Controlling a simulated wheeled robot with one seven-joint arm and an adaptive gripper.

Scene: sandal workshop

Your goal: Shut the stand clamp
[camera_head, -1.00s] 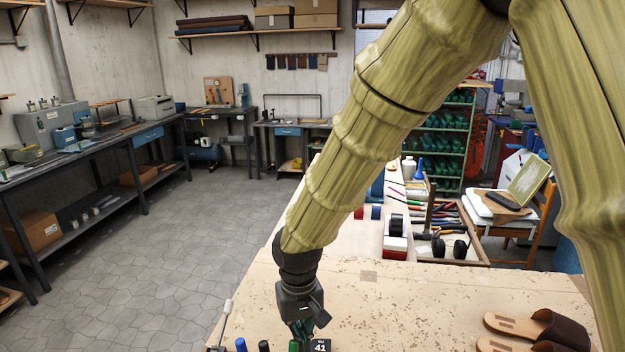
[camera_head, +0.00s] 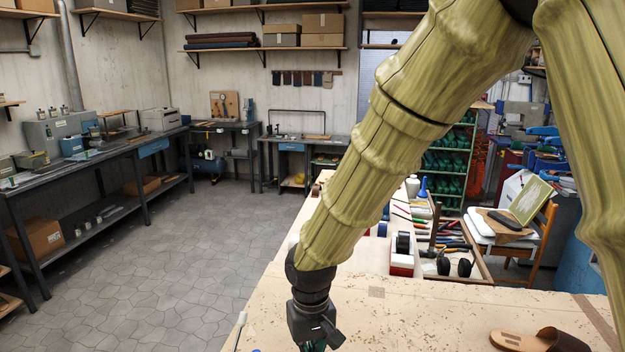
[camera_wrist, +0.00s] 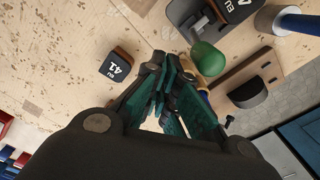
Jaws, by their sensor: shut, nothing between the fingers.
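My gripper (camera_wrist: 172,78) is shut and empty, its teal fingers together just above the bench in the wrist view. A rounded green handle end (camera_wrist: 207,58) is right beside the fingertips; whether they touch I cannot tell. It appears to belong to the stand clamp, whose metal parts are partly hidden behind the fingers. A dark block marked EU 41 (camera_wrist: 118,66) is left of the fingers. In the head view my gripper (camera_head: 314,345) is cut off at the bottom edge, and the clamp is out of sight.
A blue handle (camera_wrist: 300,22) and another EU-marked block (camera_wrist: 236,8) are close by at the top right. A white-tipped lever (camera_head: 241,319) rises at the bench's left edge. A tool tray (camera_head: 484,271) stands behind.

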